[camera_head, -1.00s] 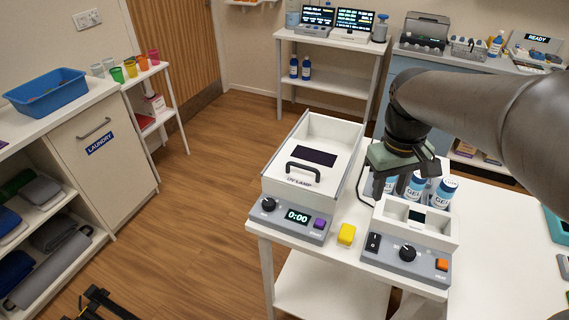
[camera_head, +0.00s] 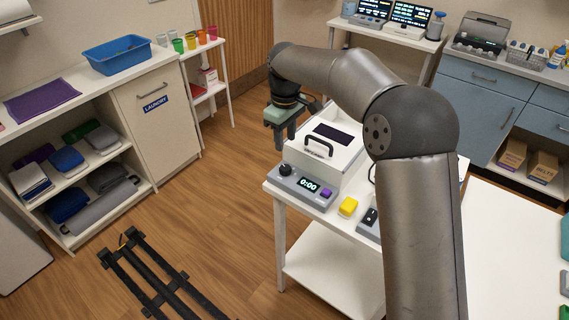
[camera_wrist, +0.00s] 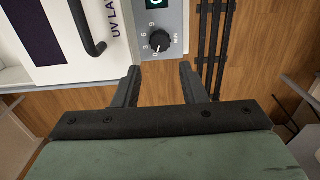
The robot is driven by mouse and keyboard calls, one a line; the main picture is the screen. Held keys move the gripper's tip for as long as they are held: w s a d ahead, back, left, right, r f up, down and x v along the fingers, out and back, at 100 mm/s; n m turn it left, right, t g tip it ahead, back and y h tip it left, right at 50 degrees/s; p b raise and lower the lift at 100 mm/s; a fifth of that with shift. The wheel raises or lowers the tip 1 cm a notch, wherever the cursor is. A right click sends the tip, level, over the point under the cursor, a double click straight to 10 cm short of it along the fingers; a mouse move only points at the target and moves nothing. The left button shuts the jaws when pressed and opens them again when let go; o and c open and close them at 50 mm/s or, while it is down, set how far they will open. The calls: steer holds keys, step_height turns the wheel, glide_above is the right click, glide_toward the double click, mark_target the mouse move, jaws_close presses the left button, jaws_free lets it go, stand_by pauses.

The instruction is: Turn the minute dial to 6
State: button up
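The minute dial (camera_head: 285,169) is a black round knob on the grey front panel of the white UV lamp box (camera_head: 325,158). In the wrist view the dial (camera_wrist: 160,41) has the marks 0, 3, 6 and 9 around it, and its pointer seems to be near 0. The display (camera_head: 309,185) reads 0:00. My gripper (camera_head: 285,137) is beside the box, above and behind the dial in the head view. In the wrist view my gripper (camera_wrist: 159,80) is open and empty, its two fingers apart, with the dial ahead between their lines and not touched.
A purple button (camera_head: 326,193) is on the same panel, and a yellow block (camera_head: 348,206) lies on the white table (camera_head: 325,252). The box's black handle (camera_head: 319,146) stands up on its lid. A black rail frame (camera_head: 150,275) lies on the floor.

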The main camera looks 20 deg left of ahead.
mark_target(286, 167)
step_height(286, 167, down, 10)
steer(key=shift+f+p, duration=0.1)
steer(key=shift+p, duration=0.45)
steer(key=c, duration=0.7)
